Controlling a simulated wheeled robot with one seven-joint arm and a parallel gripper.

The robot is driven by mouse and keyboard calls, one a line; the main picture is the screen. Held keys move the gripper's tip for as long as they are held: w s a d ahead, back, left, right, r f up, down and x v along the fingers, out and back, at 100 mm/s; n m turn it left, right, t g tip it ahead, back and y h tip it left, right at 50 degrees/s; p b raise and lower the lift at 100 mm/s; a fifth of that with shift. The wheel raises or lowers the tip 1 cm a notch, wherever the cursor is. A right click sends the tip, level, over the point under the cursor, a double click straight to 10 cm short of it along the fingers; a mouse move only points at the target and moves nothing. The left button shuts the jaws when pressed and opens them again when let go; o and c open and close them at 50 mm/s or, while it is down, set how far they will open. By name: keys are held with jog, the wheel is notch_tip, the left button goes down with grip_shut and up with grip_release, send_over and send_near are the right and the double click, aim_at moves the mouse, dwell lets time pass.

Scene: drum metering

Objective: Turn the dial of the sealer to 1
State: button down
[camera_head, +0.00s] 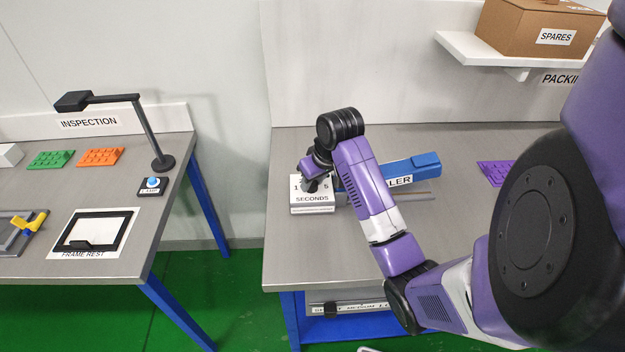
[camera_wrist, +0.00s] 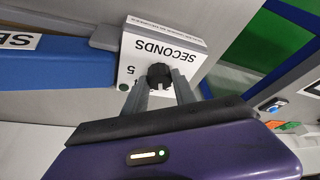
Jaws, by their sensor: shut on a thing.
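The sealer (camera_head: 412,170) is a long blue bar with a white label on the right-hand bench. Its blue body also shows at the left of the wrist view (camera_wrist: 60,65). At its left end is a white dial box (camera_head: 313,203) marked SECONDS, with the numbers 1 and 5 partly visible. The black dial knob (camera_wrist: 159,75) stands on the face of this box. My gripper (camera_wrist: 162,90) is at the box, its two grey fingers shut on the knob from both sides. The gripper hides part of the scale, and I cannot tell which number the knob points to.
A purple part (camera_head: 492,173) lies on the bench to the right. A shelf above holds a cardboard SPARES box (camera_head: 540,33). The inspection table (camera_head: 120,200) stands at the left with a lamp, a frame and coloured parts. The bench front is clear.

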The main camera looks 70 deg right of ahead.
jog(key=n+y+p, duration=0.1)
jog(key=n, duration=0.1)
jog(key=n+y+p, duration=0.1)
jog(key=n, duration=0.2)
jog(key=shift+d+r+t, duration=0.1)
jog(key=shift+t, duration=0.3)
jog(key=n+y, duration=0.1)
jog(key=n, duration=0.2)
jog(key=n+y+p, duration=0.1)
jog(key=n, duration=0.2)
jog(key=shift+d+n, duration=0.15)
jog(key=shift+n, duration=0.15)
jog(key=c, duration=1)
grip_release()
jog(key=shift+c, duration=0.2)
jog(key=p+v, duration=0.3)
jog(key=v, duration=0.4)
jog(key=shift+d+r, duration=0.25)
jog(key=shift+r, duration=0.1)
jog(key=shift+s, duration=0.1)
